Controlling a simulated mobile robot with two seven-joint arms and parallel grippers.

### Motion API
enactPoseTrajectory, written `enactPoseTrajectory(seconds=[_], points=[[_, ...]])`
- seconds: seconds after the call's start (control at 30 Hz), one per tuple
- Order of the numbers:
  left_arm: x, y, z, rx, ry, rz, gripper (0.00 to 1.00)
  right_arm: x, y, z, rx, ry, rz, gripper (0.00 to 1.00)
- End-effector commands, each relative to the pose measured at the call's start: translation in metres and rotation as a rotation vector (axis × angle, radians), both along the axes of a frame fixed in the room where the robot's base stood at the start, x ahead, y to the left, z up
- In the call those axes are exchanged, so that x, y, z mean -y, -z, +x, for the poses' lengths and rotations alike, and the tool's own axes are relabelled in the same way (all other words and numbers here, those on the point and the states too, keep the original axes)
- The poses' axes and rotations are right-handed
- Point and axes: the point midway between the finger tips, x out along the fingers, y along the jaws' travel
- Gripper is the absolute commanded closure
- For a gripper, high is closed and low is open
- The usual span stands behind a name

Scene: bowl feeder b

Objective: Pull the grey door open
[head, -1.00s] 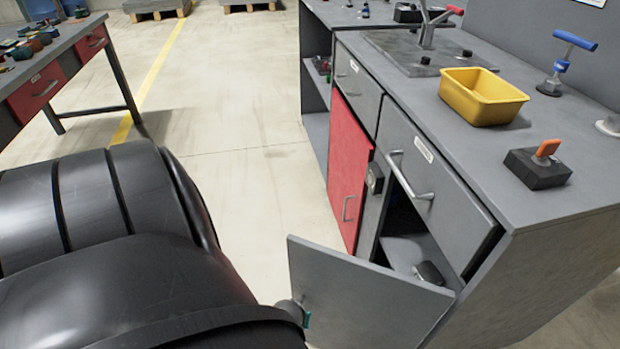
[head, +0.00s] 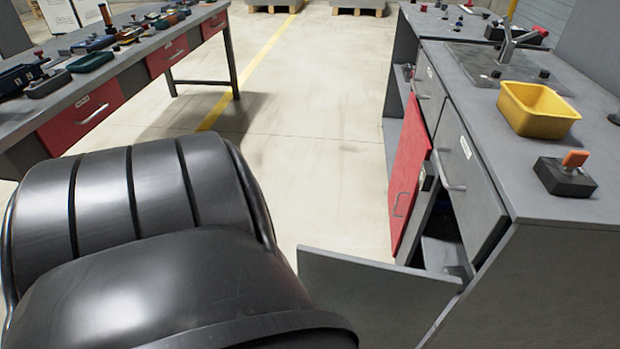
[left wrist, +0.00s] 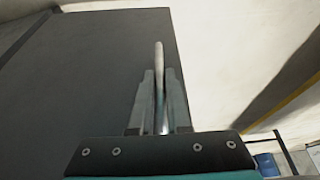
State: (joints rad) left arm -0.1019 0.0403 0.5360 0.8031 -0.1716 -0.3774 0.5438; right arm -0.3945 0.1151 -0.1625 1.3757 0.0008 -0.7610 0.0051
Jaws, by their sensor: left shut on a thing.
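The grey door (head: 365,298) is a flat panel hinged at the near end of the grey cabinet. It stands well open, swung out across the floor to the left, and the dark inside of the cabinet shows behind it. In the left wrist view the door (left wrist: 85,75) fills the left side, with its bar handle (left wrist: 159,62) between my fingers. My left gripper (left wrist: 158,85) is shut on this handle. In the head view my left arm hides the gripper and the handle. My right gripper is in neither view.
The cabinet top (head: 490,130) holds a yellow bin (head: 538,108) and a black block with an orange lever (head: 566,177). A red door (head: 409,170) is beside the opening. A workbench (head: 120,85) with red drawers stands at left. Bare floor (head: 310,150) lies between.

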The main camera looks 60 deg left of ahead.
Motion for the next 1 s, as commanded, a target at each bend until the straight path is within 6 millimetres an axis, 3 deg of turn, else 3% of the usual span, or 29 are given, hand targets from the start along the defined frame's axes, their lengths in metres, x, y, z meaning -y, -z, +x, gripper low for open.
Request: enactPoseTrajectory(seconds=[0.4,0.43,0.67,1.0], points=[[0.0010,0.0005,-0.0017,-0.004,0.005,0.000,1.00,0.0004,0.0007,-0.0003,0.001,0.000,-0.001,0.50],[0.0011,0.0006,-0.0017,-0.004,0.005,0.000,0.83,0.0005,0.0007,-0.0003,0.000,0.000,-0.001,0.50],[0.0012,0.0005,-0.0012,-0.002,0.005,0.000,0.57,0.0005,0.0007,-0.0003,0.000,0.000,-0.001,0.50],[0.0014,-0.0008,-0.0007,0.000,0.004,0.000,0.55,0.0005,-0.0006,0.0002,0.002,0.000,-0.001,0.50]])
